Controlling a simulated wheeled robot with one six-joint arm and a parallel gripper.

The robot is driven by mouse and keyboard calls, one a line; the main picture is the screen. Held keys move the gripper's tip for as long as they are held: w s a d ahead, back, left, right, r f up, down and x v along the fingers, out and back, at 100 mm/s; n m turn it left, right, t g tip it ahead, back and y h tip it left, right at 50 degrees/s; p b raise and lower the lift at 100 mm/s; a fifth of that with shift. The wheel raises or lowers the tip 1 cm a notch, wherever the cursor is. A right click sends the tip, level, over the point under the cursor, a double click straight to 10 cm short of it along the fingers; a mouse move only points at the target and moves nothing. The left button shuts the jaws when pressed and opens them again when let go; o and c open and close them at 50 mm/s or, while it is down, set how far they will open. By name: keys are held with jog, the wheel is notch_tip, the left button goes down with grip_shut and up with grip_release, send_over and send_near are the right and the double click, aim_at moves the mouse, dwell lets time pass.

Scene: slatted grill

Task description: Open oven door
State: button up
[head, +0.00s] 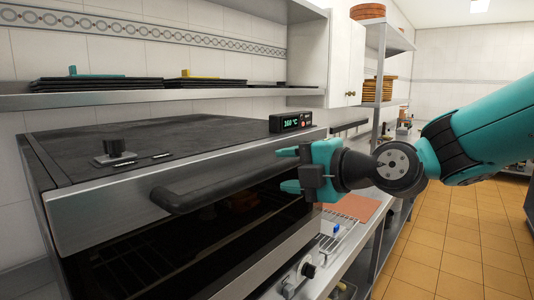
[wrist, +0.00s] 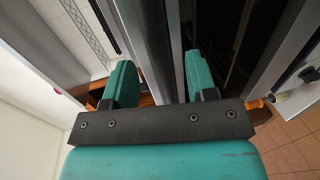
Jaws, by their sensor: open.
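The oven (head: 95,185) is a metal box with a dark top. Its dark glass door (head: 190,240) fills the front and looks shut. A thick black handle bar (head: 215,183) runs along the door's upper edge. My teal gripper (head: 285,170) is at the handle's right end, one finger above the bar's level and one below. In the wrist view my gripper (wrist: 160,85) is open, and the dark handle (wrist: 154,35) runs into the gap between the fingers. I cannot tell whether either finger touches it.
A black knob (head: 115,149) and a display (head: 291,121) sit on the oven top. A wall shelf (head: 160,96) with dark trays hangs above. A counter (head: 345,240) lies below right, with open tiled floor (head: 440,250) beyond.

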aim_at(279, 168)
jog(key=p+x, duration=0.2)
jog(key=x, duration=0.2)
jog(key=shift+w+a, duration=0.2)
jog(key=shift+a, duration=0.05)
jog(key=shift+w+a+f, duration=0.2)
jog(key=shift+w+a, duration=0.15)
jog(key=shift+a, duration=0.15)
grip_shut()
jog(key=shift+f, duration=0.1)
